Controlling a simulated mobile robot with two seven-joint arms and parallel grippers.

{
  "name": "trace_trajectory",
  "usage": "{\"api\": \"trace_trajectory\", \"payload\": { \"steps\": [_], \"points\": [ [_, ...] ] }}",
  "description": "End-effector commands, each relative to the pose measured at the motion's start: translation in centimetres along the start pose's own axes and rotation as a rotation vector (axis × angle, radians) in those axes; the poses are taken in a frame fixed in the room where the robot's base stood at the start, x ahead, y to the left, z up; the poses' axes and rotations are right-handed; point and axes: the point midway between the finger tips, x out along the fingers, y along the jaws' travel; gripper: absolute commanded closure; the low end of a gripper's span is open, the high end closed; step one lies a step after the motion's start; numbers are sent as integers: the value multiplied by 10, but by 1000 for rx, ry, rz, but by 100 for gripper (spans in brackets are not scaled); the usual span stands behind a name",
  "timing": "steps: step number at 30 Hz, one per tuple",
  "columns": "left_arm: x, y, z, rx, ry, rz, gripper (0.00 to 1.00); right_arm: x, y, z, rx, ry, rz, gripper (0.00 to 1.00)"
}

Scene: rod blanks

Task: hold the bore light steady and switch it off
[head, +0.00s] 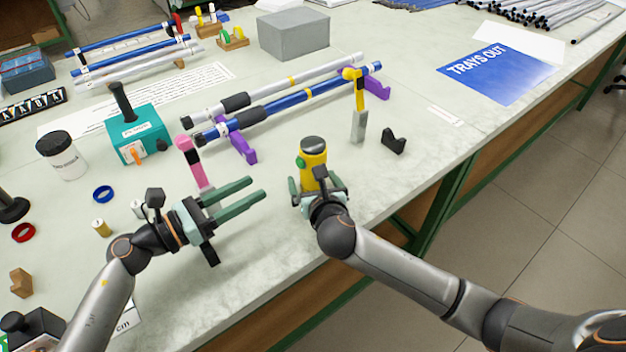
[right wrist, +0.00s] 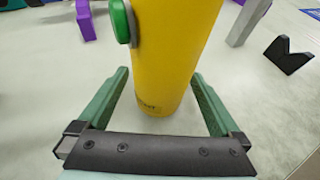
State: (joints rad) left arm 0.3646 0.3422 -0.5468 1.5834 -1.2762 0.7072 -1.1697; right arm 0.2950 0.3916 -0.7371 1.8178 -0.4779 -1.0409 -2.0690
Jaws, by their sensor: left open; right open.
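The bore light is a yellow cylinder (head: 312,166) with a dark top and a green button (head: 300,162) on its left side. It stands upright on the bench. In the right wrist view the yellow body (right wrist: 172,55) stands between the green fingers, with the green button (right wrist: 122,20) at upper left. My right gripper (right wrist: 165,100) is open around the light, with gaps beside both fingers. My left gripper (head: 258,190) is open and empty, left of the light, its fingers pointing right toward it. Whether the light is on cannot be seen.
A pink-topped stand (head: 195,165) is close behind my left gripper. Rods (head: 290,95) lie on purple supports behind the light. A grey post with a yellow top (head: 358,120) and a black V-block (head: 394,141) stand to the right. The bench's front edge is close.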

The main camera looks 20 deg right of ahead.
Motion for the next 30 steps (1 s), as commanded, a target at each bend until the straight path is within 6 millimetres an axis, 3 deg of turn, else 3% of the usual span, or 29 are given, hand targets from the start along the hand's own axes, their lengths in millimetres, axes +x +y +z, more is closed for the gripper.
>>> {"api": "trace_trajectory", "payload": {
  "steps": [2,27,28,30],
  "points": [
    [0,0,0,0,0,0,50,0,0,0,0,0,0,1],
    [0,0,0,0,0,0,50,0,0,0,-1,0,0,95],
    [0,0,0,0,0,0,50,0,0,0,-1,0,0,28],
    [0,0,0,0,0,0,50,0,0,0,-1,0,0,20]
  ]
}}
